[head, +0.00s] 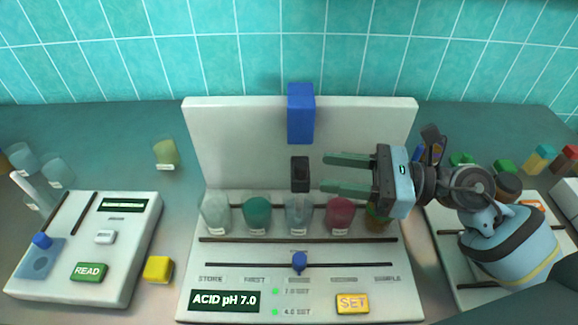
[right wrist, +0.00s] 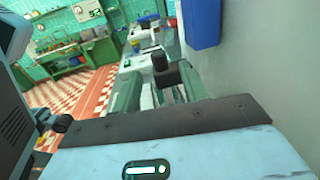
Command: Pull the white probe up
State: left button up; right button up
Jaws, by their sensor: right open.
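My right gripper (head: 324,172) is open and empty in front of the grey back panel, reaching in from the right. Its green fingertips point left at a small dark block (head: 300,174), a short gap apart from it. In the right wrist view the dark block (right wrist: 172,73) shows beyond and between the open fingers. The dark block is below a blue block (head: 300,113) and above a clear beaker (head: 298,212). Any white shaft under the dark block is too faint to make out. A white rod (head: 32,188) leans at the far left, by clear cups. My left gripper is not in view.
Beakers with teal (head: 257,212) and red liquid (head: 340,214) stand in the row beside the clear one. A blue slider knob (head: 299,262) sits on the front rail. A READ unit (head: 130,245) is at left. My right forearm covers part of the right-hand unit.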

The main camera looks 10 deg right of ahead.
aim_at(299, 163)
jog(key=shift+w+a+r, duration=0.1)
jog(key=shift+a+r, duration=0.05)
jog(key=shift+a, duration=0.2)
jog(key=p+x, duration=0.2)
jog(key=x, duration=0.3)
jog(key=shift+w+a+r, duration=0.1)
jog(key=shift+w+a, duration=0.1)
jog(key=shift+a, duration=0.15)
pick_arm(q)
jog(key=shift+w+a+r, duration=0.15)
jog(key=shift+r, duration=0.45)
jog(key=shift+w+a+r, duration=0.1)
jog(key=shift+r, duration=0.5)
pick_arm(e)
jog(key=shift+w+a+f, duration=0.2)
jog(key=shift+w+a, duration=0.05)
jog(key=shift+a, duration=0.4)
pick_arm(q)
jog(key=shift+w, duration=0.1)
pick_arm(e)
jog(key=shift+c, duration=0.3)
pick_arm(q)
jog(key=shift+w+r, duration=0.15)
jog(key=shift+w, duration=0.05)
pick_arm(e)
grip_shut()
